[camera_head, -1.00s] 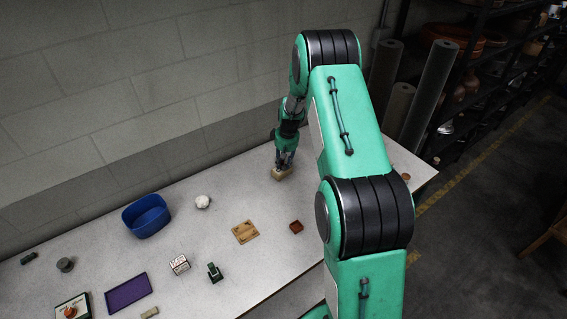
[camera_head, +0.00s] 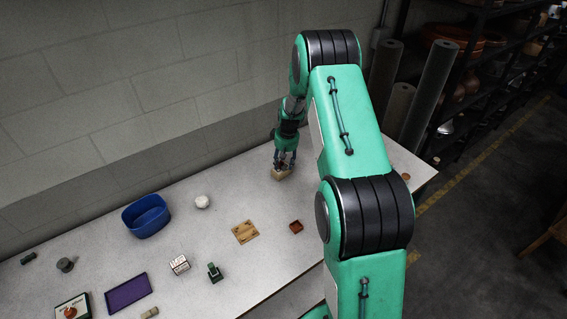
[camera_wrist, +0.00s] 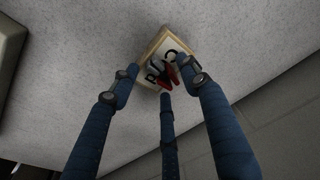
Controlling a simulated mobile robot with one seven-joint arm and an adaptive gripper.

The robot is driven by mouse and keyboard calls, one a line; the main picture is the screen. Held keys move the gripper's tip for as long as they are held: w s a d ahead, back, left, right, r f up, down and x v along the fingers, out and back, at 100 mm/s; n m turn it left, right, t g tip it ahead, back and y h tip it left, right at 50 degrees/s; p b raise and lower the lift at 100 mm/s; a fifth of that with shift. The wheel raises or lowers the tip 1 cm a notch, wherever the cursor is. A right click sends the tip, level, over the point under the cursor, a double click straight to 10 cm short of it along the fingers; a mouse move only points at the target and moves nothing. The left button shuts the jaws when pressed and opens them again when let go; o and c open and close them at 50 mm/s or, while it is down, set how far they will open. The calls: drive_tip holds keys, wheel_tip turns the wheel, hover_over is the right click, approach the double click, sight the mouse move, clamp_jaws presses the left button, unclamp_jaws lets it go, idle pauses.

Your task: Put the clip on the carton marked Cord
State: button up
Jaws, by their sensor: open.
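A small tan-edged carton (camera_wrist: 148,46) with a pale top and dark lettering lies under my gripper in the wrist view. Only parts of the lettering show, so I cannot read the whole word. A small red and black thing, seemingly the clip (camera_wrist: 171,74), lies over the lettering on the carton's top. My gripper (camera_wrist: 165,82) is open, with its three blue fingers spread around the near part of the carton and the clip. In the head view the carton (camera_head: 281,175) sits at the back of the table, below my gripper (camera_head: 284,166).
The wall is close behind my gripper. To the left on the table (camera_head: 190,235) are a blue bin (camera_head: 146,228), a white lump (camera_head: 202,202), a wooden board (camera_head: 245,232), a red-brown box (camera_head: 296,227), a printed carton (camera_head: 180,265), a green object (camera_head: 215,273) and a purple tray (camera_head: 128,292).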

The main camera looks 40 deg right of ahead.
sight(285, 168)
wheel_tip(285, 168, up, 12)
drive_tip(key=s, duration=0.1)
drive_tip(key=shift+s+p, duration=0.3)
drive_tip(key=shift+s, duration=0.1)
idle(0.6)
drive_tip(key=s+a+r+t, duration=0.1)
drive_tip(key=s+a+r, duration=0.6)
drive_tip(key=a+r, duration=0.45)
drive_tip(key=s+a+r+t, duration=0.1)
drive_tip(key=s+a+r, duration=0.7)
drive_tip(key=r, duration=0.7)
drive_tip(key=s+a+r, duration=0.1)
drive_tip(key=s+a, duration=0.3)
drive_tip(key=s, duration=0.4)
drive_tip(key=s+a+r+t, duration=0.1)
drive_tip(key=s+a+r, duration=0.1)
drive_tip(key=s+a, duration=0.3)
drive_tip(key=s+a+r, duration=0.2)
drive_tip(key=s+a, duration=0.2)
drive_tip(key=s, duration=0.8)
drive_tip(key=shift+s+a+r+t, duration=0.25)
drive_tip(key=shift+s+a+t, duration=0.05)
drive_tip(key=shift+a+t, duration=0.1)
